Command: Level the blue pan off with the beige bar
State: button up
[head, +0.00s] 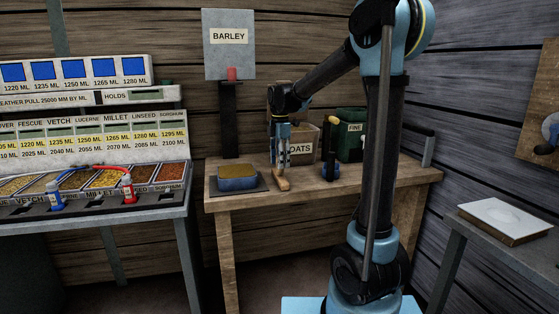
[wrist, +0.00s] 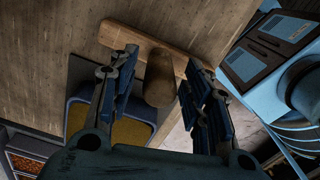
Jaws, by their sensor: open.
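The blue pan (head: 238,184), filled with yellowish-brown grain, sits on a dark plate on the wooden bench. In the wrist view the pan (wrist: 78,118) is at the lower left, partly hidden by my gripper. The beige bar (head: 283,184) lies on the bench just right of the pan. In the wrist view the bar (wrist: 122,36) runs across the top, with a round upright handle (wrist: 160,85) pointing toward the camera. My gripper (head: 281,166) points down over the bar. It is open, and its fingers (wrist: 161,62) stand either side of the handle with visible gaps.
Behind are an OATS box (head: 302,148), a dark green FINE container (head: 351,140) and a small dark blue object (head: 330,160). A grain counter (head: 100,205) is at left.

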notch_tip(320, 180, up, 17)
jog(key=shift+r, duration=0.2)
dwell(0.5)
jog(key=s+d+f+m+t, duration=0.1)
jog(key=s+d+f+m, duration=1)
jog(key=s+d, duration=0.35)
jog(key=s+d+f+m, duration=0.3)
jog(key=s+f+m, duration=0.3)
jog(key=s+f, duration=0.2)
jog(key=s+d+f+m+t, duration=0.1)
jog(key=s+d+f+m, duration=0.2)
jog(key=s+f+m, duration=0.3)
jog(key=s+f, duration=0.3)
jog(key=f, duration=0.3)
jog(key=shift+s+d, duration=0.15)
jog(key=shift+d, duration=0.25)
jog(key=shift+f, duration=0.1)
